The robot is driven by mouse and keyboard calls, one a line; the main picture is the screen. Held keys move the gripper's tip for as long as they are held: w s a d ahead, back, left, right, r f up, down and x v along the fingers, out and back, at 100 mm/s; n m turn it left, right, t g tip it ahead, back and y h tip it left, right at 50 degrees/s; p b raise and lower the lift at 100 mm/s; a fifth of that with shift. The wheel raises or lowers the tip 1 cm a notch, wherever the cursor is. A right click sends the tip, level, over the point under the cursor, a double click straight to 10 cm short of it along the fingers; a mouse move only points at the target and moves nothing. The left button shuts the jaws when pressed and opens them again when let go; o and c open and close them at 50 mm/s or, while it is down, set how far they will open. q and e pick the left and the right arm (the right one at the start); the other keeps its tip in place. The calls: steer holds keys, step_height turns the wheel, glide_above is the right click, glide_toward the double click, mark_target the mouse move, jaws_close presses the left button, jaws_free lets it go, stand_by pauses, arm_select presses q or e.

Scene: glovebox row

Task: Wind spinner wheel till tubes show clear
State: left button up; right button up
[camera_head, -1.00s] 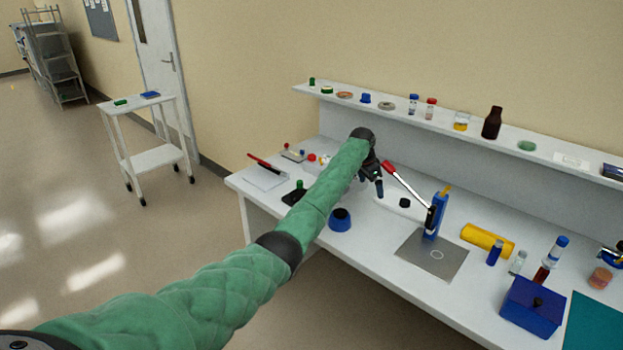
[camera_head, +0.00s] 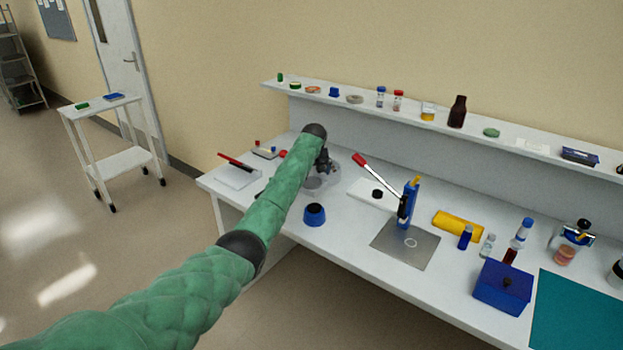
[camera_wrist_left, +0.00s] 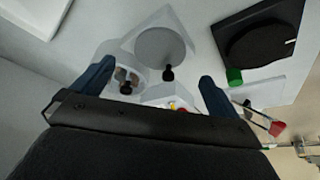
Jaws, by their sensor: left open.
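A pale spinner with a round grey disc (camera_wrist_left: 160,47) and a black knob (camera_wrist_left: 168,73) sits in front of my left gripper in the left wrist view. A small grey part with a dark knob (camera_wrist_left: 127,82) stands beside it, near the left finger. In the head view the spinner (camera_head: 313,183) shows partly below my left gripper (camera_head: 326,167), with the arm hiding the rest. My left gripper, also in the left wrist view (camera_wrist_left: 155,85), is open, its blue fingers apart with nothing gripped. I cannot tell any tubes or how clear they are. My right gripper is not in view.
A blue-black cup (camera_head: 314,214) stands near the bench's front edge. A shelf (camera_head: 440,121) runs behind.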

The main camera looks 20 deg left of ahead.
mark_target(312, 182)
arm_select(q)
steer(key=shift+p+x, duration=0.55)
steer(key=shift+x, duration=2.35)
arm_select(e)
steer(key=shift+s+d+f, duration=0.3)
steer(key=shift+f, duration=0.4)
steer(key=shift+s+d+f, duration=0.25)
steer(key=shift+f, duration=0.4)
arm_select(q)
steer(key=c, duration=1)
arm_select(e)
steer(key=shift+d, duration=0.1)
